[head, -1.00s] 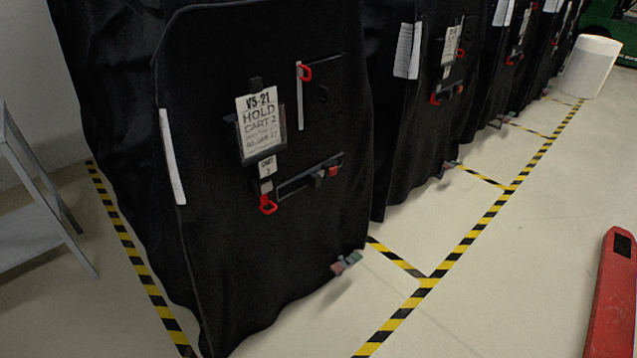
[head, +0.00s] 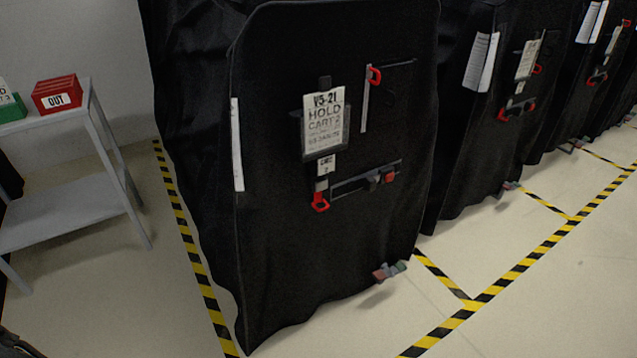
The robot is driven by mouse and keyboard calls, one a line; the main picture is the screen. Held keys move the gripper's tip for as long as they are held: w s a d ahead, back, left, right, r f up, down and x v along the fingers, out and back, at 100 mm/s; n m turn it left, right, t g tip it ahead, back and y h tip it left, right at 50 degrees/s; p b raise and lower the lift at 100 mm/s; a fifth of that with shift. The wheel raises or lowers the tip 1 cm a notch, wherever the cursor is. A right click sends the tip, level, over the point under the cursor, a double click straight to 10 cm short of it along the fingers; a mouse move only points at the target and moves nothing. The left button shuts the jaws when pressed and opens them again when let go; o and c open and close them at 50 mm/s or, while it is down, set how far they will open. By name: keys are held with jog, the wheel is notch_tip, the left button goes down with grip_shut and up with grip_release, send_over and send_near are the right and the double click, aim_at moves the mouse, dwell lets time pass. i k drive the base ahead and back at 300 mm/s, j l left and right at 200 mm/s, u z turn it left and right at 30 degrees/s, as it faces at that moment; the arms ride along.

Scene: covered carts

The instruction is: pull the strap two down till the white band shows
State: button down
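A black covered cart (head: 275,250) stands in the middle of the head view. A second red loop (head: 375,76) sits higher to the right, at the top of a pale vertical strip (head: 364,107). A dark slot piece with a red end (head: 388,178) lies right of the lower loop. I cannot tell whether any pale part is the white band.
More black covered carts (head: 475,150) stand in a row to the right. A grey shelf table (head: 70,205) with a red "OUT" bin (head: 56,95) and a green bin (head: 10,107) stands at left. Yellow-black floor tape (head: 190,240) borders the cart. The floor in front at right is clear.

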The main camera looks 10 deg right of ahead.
aim_at(324, 209)
jog(key=i+l+u, duration=0.15)
jog(key=i+l, duration=1)
